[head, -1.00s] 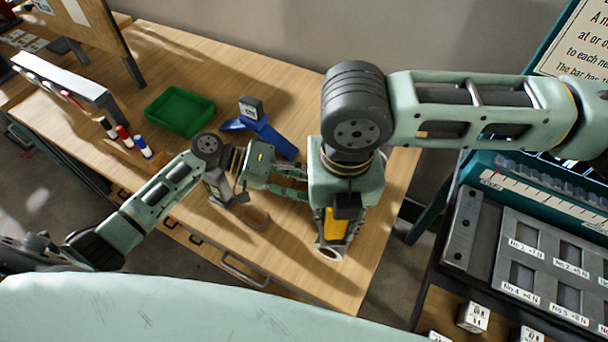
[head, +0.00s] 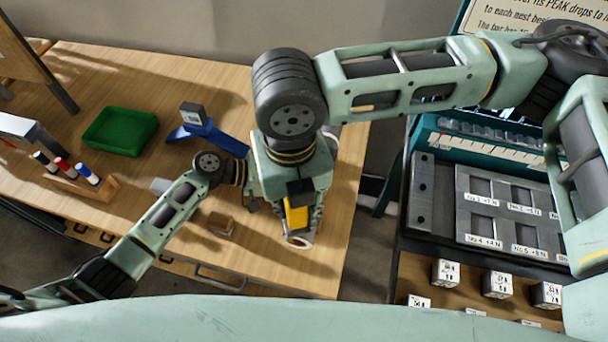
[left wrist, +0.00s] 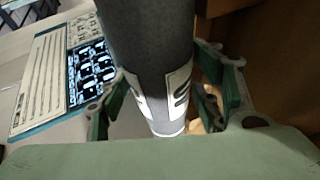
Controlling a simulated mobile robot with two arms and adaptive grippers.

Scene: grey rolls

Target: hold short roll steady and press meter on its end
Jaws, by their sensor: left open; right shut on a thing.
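My right gripper (head: 300,228) points down near the front right of the wooden table. It is shut on a grey roll (head: 299,241), whose pale, hollow end shows at the fingertips. A yellow part shows just above it; I cannot tell what that belongs to. In the left wrist view, a dark grey roll with an "S" label (left wrist: 152,60) stands upright in the picture between the fingers of my left gripper (left wrist: 170,100), which is open. In the head view, the right wrist hides the left fingers. A grey box, apparently the meter (head: 192,113), rests on a blue stand (head: 208,136).
A green tray (head: 120,131) lies left of the blue stand. Several marker-like cylinders stand in a wooden holder (head: 95,190). A small wooden block (head: 221,226) lies near the front edge. A metal nest plate (head: 513,210) and labelled cubes are at the right.

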